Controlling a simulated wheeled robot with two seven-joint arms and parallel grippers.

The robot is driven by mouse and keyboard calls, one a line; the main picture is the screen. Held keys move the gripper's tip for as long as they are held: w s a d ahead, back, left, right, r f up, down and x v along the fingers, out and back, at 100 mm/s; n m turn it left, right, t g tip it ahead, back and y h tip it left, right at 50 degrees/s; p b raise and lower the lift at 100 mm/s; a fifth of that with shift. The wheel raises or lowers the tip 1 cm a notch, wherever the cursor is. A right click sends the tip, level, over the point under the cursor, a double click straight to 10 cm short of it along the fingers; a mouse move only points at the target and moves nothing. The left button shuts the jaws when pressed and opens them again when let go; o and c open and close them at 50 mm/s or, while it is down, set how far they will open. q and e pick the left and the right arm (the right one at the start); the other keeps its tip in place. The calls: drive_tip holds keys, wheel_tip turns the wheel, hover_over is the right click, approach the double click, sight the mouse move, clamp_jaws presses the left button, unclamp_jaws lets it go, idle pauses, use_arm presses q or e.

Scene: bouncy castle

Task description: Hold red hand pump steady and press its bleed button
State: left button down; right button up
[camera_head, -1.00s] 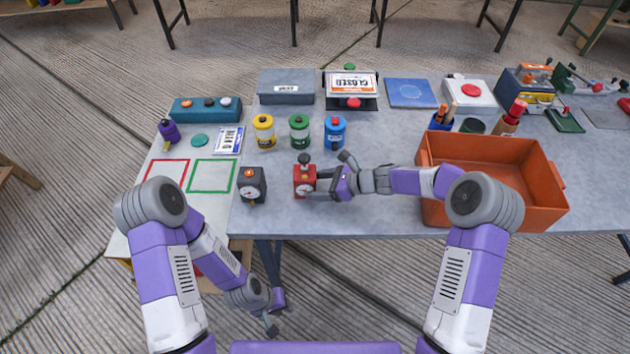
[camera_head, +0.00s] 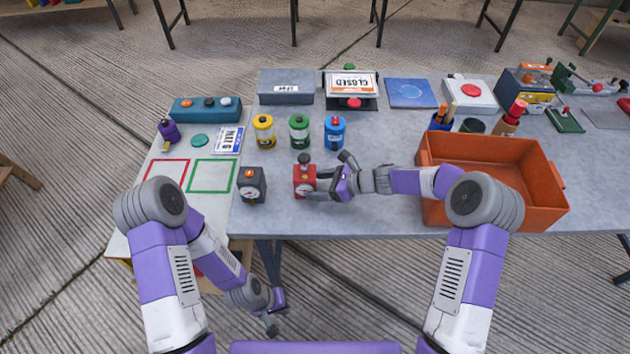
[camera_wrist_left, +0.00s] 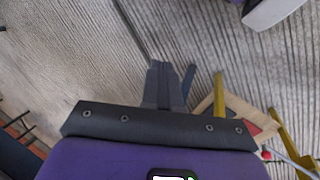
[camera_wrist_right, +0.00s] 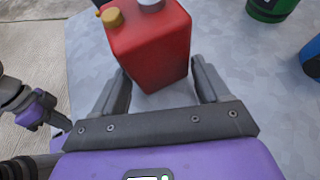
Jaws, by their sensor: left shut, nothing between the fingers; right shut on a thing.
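My right gripper (camera_head: 322,182) is shut on the pump from the right. In the right wrist view the red body (camera_wrist_right: 152,48) is between the two fingers, with a brass-coloured button (camera_wrist_right: 112,17) and a grey cap on top. The pump's far side is hidden there. My left gripper (camera_head: 277,317) is shut and empty, low in front of the table edge, well away from the pump. Its fingers (camera_wrist_left: 165,85) are together in the left wrist view.
A dark gauge box (camera_head: 251,185) stands left of the pump. Yellow (camera_head: 263,132), green (camera_head: 299,131) and blue (camera_head: 335,132) canisters stand behind it. An orange bin (camera_head: 495,215) stands at right. The tabletop directly in front of the pump is clear.

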idle(0.5)
use_arm(q)
drive_tip(key=w+r+n+y, duration=0.1)
drive_tip(key=w+r+n, duration=0.2)
drive_tip(key=r, duration=0.3)
drive_tip(key=w+d+r+n+y, duration=0.1)
drive_tip(key=w+r+n, duration=0.1)
drive_tip(key=w+r, duration=0.4)
drive_tip(key=w+r+n+y, duration=0.2)
drive_tip(key=w+r+n, duration=0.1)
drive_tip(key=r, duration=0.4)
drive_tip(key=shift+w+d+r+n+g, duration=0.1)
drive_tip(key=shift+w+r+n+g, duration=0.05)
drive_tip(key=shift+w, duration=0.3)
drive_tip(key=shift+w+d+r+n+g, duration=0.1)
drive_tip(key=shift+w+r+n+g, duration=0.05)
drive_tip(key=shift+w, duration=0.3)
drive_tip(key=m+t, duration=0.3)
drive_tip(key=m, duration=0.8)
approach(304, 176)
wheel_tip(304, 176, up, 2)
drive_tip(key=s, duration=0.1)
drive_tip(key=shift+d+r, duration=0.15)
drive_tip(key=shift+r, duration=0.5)
drive_tip(key=x, duration=1)
drive_tip(key=shift+w, duration=0.1)
